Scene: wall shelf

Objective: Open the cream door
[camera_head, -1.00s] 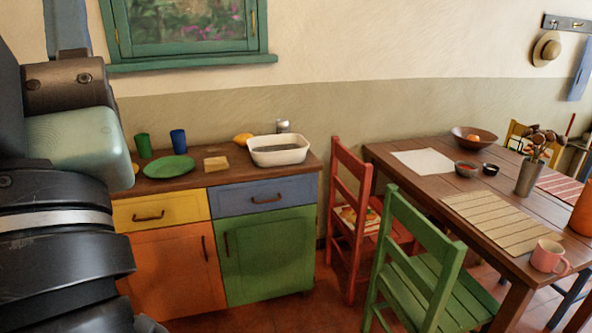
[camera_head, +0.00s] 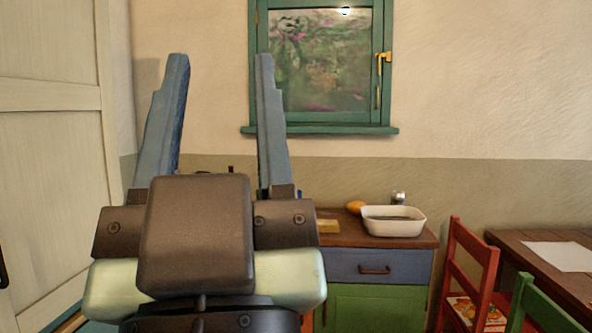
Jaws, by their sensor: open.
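The cream door (camera_head: 48,180) is a tall panelled door at the left edge of the view, cut off by the frame. A dark handle (camera_head: 2,268) shows partly at its far left edge. I cannot tell whether the door is fully shut. My gripper (camera_head: 222,62) is in the left middle of the view, pointing up and away. Its two blue-grey fingers are wide apart with nothing between them.
A wooden-topped cabinet (camera_head: 370,295) with a blue drawer and green door stands behind my gripper, with a white basin (camera_head: 393,221) on top. A green-framed window (camera_head: 320,70) is above. A red chair (camera_head: 470,265), a green chair (camera_head: 545,305) and a table (camera_head: 520,240) are at right.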

